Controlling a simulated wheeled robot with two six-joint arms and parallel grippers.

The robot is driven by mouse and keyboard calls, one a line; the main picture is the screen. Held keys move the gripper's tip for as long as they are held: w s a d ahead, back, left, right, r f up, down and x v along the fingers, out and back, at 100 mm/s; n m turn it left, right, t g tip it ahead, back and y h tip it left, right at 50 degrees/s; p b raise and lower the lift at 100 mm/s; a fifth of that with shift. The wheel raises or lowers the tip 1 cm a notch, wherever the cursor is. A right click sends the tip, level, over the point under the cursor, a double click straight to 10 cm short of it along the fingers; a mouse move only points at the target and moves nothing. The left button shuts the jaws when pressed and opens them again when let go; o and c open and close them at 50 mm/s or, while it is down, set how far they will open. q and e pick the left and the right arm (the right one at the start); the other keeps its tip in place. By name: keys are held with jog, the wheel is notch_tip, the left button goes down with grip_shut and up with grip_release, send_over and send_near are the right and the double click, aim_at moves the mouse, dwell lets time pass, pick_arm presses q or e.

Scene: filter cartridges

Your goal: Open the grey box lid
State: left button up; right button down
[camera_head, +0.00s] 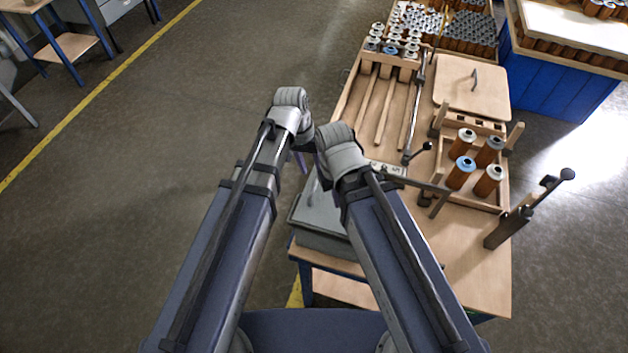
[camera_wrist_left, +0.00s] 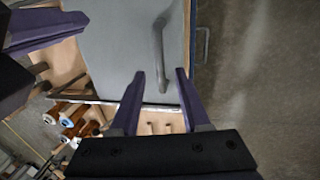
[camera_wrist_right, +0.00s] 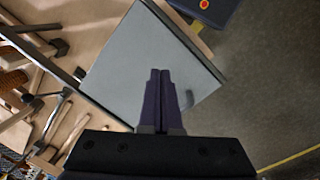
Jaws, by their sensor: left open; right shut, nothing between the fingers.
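The grey box (camera_head: 318,240) sits at the table's near left corner, partly hidden by my right arm. Its flat grey lid (camera_wrist_left: 120,45) appears closed and has a bar handle (camera_wrist_left: 160,50). My left gripper (camera_wrist_left: 160,75) is open over the lid, and the handle's lower end appears between its fingertips; contact cannot be told. Its purple fingers show small in the head view (camera_head: 301,162). My right gripper (camera_wrist_right: 160,72) is shut and empty above the lid (camera_wrist_right: 130,65). In the head view its fingers are hidden.
Right of the box are a lever (camera_head: 417,155), a wooden rack (camera_head: 475,200) with several brown cartridges and a dark post lever (camera_head: 510,225). A slotted wooden tray (camera_head: 352,120) lies behind. Bare floor is left of the table.

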pick_arm(q)
jog(key=f+b, duration=0.1)
jog(key=f, duration=0.1)
jog(key=f+b, duration=0.2)
jog(key=shift+s+d, duration=0.15)
jog(key=shift+d, duration=0.25)
pick_arm(e)
send_over(336, 218)
notch_tip(336, 218, down, 4)
jog(key=shift+f, duration=0.1)
pick_arm(q)
jog(key=shift+c, duration=0.4)
grip_shut()
